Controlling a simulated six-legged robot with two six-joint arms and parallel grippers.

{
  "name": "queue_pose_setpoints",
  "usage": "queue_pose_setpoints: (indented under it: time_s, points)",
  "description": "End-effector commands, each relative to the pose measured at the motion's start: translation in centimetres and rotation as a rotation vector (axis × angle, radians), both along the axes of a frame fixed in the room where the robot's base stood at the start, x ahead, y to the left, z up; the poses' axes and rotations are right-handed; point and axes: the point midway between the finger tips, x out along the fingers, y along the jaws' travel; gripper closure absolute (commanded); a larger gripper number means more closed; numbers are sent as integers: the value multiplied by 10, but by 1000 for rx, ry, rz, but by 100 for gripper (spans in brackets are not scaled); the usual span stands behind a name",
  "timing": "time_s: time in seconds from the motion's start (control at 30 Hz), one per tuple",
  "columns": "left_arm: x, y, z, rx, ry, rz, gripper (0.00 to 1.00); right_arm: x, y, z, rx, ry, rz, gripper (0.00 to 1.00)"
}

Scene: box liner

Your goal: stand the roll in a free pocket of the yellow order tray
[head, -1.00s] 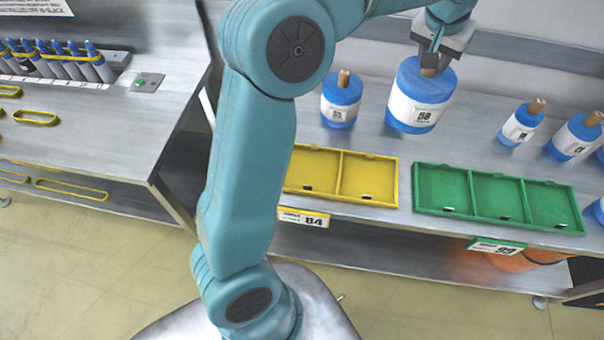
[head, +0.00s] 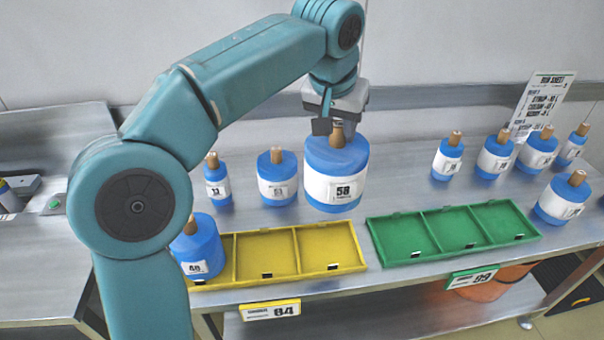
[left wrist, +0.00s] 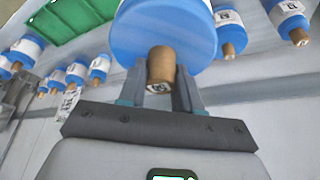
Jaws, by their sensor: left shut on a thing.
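A large blue roll (head: 335,172) with a white label reading 58 hangs upright from my left gripper (head: 336,128), which is shut on its brown core. It is held above the bench, behind the yellow order tray (head: 345,262). The left wrist view shows the two fingers on either side of the core (left wrist: 161,72), with the blue roll beyond. The yellow tray's left pocket holds a blue roll (head: 198,245) labelled 48, partly hidden by my arm. Its middle and right pockets look empty. My right gripper is in neither view.
A green tray (head: 455,236) with three empty pockets lies to the right. Smaller blue rolls stand behind the yellow tray, one (head: 277,178) just left of the held roll. Several more (head: 495,155) stand at the right, near a white sheet (head: 543,98).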

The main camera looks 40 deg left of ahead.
Motion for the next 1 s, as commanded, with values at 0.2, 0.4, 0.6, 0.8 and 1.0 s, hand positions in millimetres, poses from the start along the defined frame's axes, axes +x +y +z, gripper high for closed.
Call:
queue_pose_setpoints:
  time_s: [0.2, 0.4, 0.6, 0.8, 1.0]
  points:
    - [-2, 1, -45, 1, -2, 2, 100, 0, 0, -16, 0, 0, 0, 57]
    - [-3, 2, -93, 2, -2, 3, 100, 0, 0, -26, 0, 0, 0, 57]
    - [-4, 3, -133, 0, -4, 3, 100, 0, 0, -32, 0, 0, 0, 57]
    - [-3, 3, -150, 1, -7, 2, 100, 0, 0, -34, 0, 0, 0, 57]
    - [-4, 3, -174, 1, -2, 2, 100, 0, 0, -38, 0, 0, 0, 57]
